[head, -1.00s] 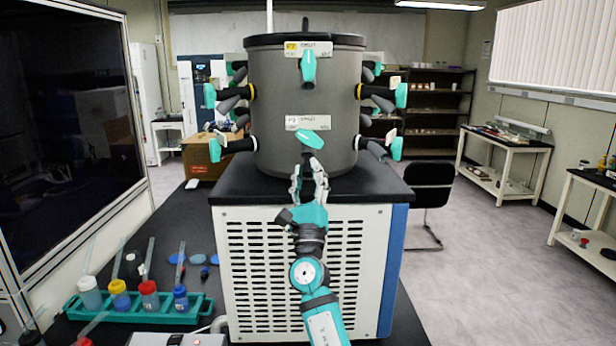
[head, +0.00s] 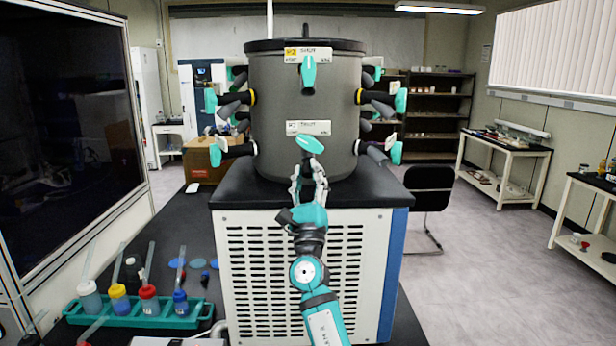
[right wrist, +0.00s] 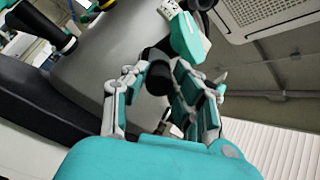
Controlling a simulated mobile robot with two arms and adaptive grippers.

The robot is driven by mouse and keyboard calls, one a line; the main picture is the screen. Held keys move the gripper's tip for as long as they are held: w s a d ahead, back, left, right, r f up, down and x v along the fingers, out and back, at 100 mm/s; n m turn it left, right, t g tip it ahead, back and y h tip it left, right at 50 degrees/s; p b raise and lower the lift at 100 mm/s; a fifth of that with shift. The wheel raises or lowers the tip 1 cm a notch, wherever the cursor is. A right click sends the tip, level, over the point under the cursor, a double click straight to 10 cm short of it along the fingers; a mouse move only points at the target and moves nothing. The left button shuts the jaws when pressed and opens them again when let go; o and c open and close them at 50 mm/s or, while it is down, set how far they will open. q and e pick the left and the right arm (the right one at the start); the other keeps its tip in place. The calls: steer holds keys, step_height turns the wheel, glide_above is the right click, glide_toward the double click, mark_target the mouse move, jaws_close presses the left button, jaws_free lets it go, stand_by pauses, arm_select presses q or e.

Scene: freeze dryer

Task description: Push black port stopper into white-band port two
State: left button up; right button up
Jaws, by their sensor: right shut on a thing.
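The grey drum (head: 285,100) of the freeze dryer has ports with teal handles around it. The lower front port's teal handle (head: 310,144) sits just below a white label (head: 308,127). My right gripper (head: 308,172) is right below this handle, close to the drum front. Its fingers are shut on the black stopper (right wrist: 157,78), a dark round piece between them in the right wrist view. The teal handle (right wrist: 188,38) shows just beyond it there. The port mouth is hidden, so I cannot tell whether the stopper is in it. My left gripper is out of view.
The drum stands on a vented white base (head: 260,270) with a black top. Other ports (head: 378,102) stick out at both sides, some with yellow bands. A teal rack (head: 125,318) of bottles stands at lower left. A black chair (head: 430,185) is at right.

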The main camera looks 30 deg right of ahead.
steer(key=shift+r, duration=0.25)
steer(key=o, duration=1)
steer(key=shift+w+d+f, duration=0.1)
steer(key=shift+w+f, duration=0.05)
steer(key=shift+w, duration=0.05)
steer(key=v, duration=1.2)
